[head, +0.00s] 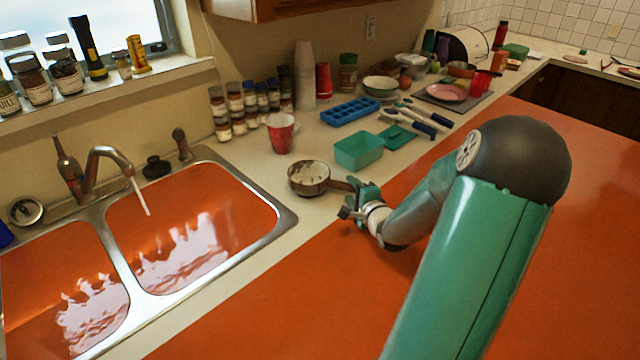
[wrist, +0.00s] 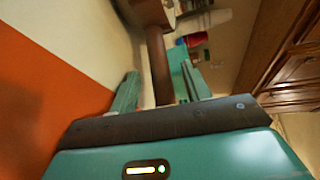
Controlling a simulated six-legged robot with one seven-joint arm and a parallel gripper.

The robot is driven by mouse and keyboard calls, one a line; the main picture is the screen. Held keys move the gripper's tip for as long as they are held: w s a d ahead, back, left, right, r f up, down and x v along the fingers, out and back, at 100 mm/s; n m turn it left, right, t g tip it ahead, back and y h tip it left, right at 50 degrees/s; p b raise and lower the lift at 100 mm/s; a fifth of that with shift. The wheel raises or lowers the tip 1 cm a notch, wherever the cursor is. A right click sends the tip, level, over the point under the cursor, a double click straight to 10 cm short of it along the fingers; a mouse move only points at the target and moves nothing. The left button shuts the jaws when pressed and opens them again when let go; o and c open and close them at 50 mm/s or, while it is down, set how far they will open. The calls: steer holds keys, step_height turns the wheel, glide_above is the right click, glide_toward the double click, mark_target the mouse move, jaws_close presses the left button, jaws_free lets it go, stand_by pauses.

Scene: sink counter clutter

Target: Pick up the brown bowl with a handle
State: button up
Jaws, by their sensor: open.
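The brown bowl with a handle (head: 309,186) stands on the light counter just right of the sink, with pale stuff inside it. Its handle (head: 341,186) points right toward my gripper (head: 355,200). In the wrist view, my gripper (wrist: 157,88) is open, with one finger on each side of the brown handle (wrist: 157,65). A gap shows between the left finger and the handle; the right finger looks closer, and I cannot tell if it touches. Part of the bowl (wrist: 150,12) shows at the top of the wrist view; the rest is cut off.
A teal tub (head: 359,151) stands close behind the handle. A red cup (head: 281,133) stands behind the bowl, near several jars. A blue tray (head: 350,111) lies farther back. The sink (head: 200,225) is to the left. Counter in front of the bowl is clear.

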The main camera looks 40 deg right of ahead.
steer(key=shift+w, duration=0.15)
jaws_close()
steer(key=shift+d+r, duration=0.1)
